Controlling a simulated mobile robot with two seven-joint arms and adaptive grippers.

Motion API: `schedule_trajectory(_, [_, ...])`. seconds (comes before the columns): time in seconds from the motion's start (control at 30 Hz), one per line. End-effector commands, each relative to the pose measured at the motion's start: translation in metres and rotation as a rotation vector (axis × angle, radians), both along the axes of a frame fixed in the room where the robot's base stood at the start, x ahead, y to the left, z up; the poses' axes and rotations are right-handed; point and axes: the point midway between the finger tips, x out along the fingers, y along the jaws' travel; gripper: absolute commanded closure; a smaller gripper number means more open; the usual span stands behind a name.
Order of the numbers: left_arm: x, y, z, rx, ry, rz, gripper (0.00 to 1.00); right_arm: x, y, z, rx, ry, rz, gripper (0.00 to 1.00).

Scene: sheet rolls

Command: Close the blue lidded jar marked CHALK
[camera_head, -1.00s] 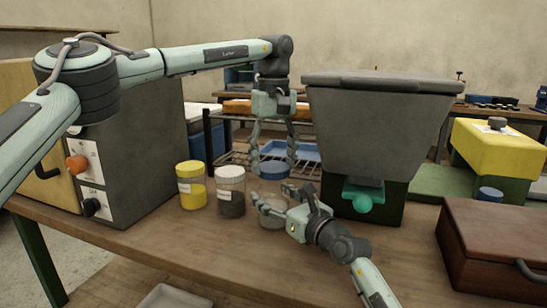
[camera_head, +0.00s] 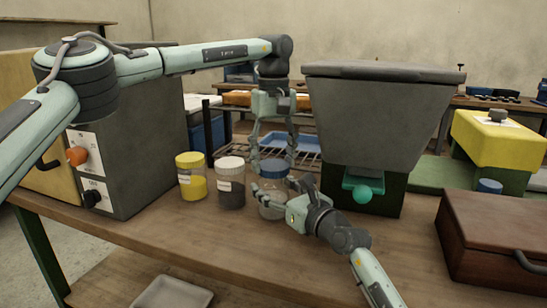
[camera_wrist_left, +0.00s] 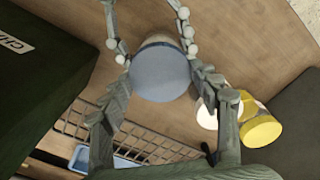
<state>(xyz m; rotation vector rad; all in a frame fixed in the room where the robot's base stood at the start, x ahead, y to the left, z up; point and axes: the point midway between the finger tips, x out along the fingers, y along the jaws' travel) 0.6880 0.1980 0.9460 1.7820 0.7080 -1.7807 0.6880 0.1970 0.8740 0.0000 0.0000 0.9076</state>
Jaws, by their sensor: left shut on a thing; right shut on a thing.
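The clear jar body (camera_head: 268,208) stands upright on the workbench, right of two other jars. Its blue lid (camera_head: 273,167) is level just above the jar's mouth; whether they touch is unclear. My left gripper (camera_head: 272,163) reaches down from above, shut on the lid. My right gripper (camera_head: 271,198) comes in low from the right, shut around the jar body. In the left wrist view the round blue lid (camera_wrist_left: 160,73) sits between my left fingers and hides most of the jar (camera_wrist_left: 160,41). No lettering on this jar is readable.
A yellow jar (camera_head: 192,184) and a white-lidded dark jar (camera_head: 230,190) stand close on the left. A grey hopper (camera_head: 375,120) on a green base stands behind right. A brown case (camera_head: 495,230) is at the right. A shallow tray (camera_head: 172,294) lies low in front.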

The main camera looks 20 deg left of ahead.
Motion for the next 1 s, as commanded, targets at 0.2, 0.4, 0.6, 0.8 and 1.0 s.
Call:
schedule_trajectory(0.2, [0.0, 0.0, 0.0, 0.0, 0.0, -0.001, 0.54, 0.0, 0.0, 0.0, 0.0, 0.0, 0.0, 0.88])
schedule_trajectory(0.4, [0.0, 0.0, -0.004, 0.001, 0.001, -0.001, 0.54, 0.0, 0.0, 0.0, 0.0, 0.0, 0.0, 0.88])
schedule_trajectory(0.6, [0.0, 0.0, -0.008, 0.001, 0.001, -0.001, 0.54, 0.0, 0.0, 0.0, 0.0, 0.0, 0.0, 0.88])
schedule_trajectory(0.8, [0.0, 0.0, -0.011, 0.0, 0.0, -0.001, 0.54, 0.0, 0.0, 0.0, 0.0, 0.0, 0.0, 1.0])
schedule_trajectory(1.0, [0.0, -0.001, -0.012, -0.002, 0.0, -0.179, 0.54, 0.0, 0.0, 0.0, -0.001, 0.001, 0.0, 1.0])
